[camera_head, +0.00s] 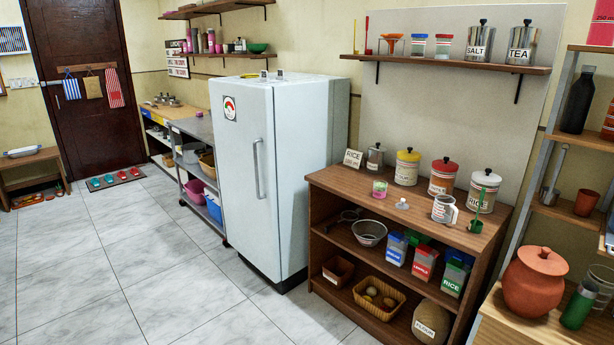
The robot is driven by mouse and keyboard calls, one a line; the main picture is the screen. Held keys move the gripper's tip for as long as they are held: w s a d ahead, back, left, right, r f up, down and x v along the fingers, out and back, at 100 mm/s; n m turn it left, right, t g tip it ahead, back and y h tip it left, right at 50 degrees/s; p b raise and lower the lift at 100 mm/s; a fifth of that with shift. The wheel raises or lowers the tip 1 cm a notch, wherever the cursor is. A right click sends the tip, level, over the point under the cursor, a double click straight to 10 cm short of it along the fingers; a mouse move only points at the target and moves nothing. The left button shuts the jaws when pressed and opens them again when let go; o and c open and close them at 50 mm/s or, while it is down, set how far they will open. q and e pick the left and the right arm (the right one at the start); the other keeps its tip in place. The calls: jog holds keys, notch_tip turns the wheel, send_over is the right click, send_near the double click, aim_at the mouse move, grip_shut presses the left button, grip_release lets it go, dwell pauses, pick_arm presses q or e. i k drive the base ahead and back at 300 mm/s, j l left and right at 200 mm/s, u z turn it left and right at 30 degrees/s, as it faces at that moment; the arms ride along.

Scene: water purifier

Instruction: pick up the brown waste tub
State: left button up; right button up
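A small brown open-topped tub (338,270) sits at the left end of the bottom shelf of the wooden shelf unit, beside a wicker basket. It is the closest match to a brown waste tub, but no label on it can be read, so I cannot be sure it is the one. A tan bin (207,165) also stands on the grey rack left of the refrigerator. Neither of my grippers is in view.
The wooden shelf unit (406,208) holds jars, packets and a basket (379,298). A white refrigerator (272,170) stands left of it. A clay pot (534,281) is on a wooden surface at the right. The tiled floor (130,260) is clear at the left.

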aim_at(338, 271)
jog(key=i+z, duration=0.2)
jog(key=i, duration=0.2)
jog(key=i+j+z, duration=0.2)
jog(key=i, duration=0.25)
jog(key=i+j+z, duration=0.2)
jog(key=i, duration=0.2)
jog(key=i+j+z, duration=0.2)
jog(key=i, duration=0.2)
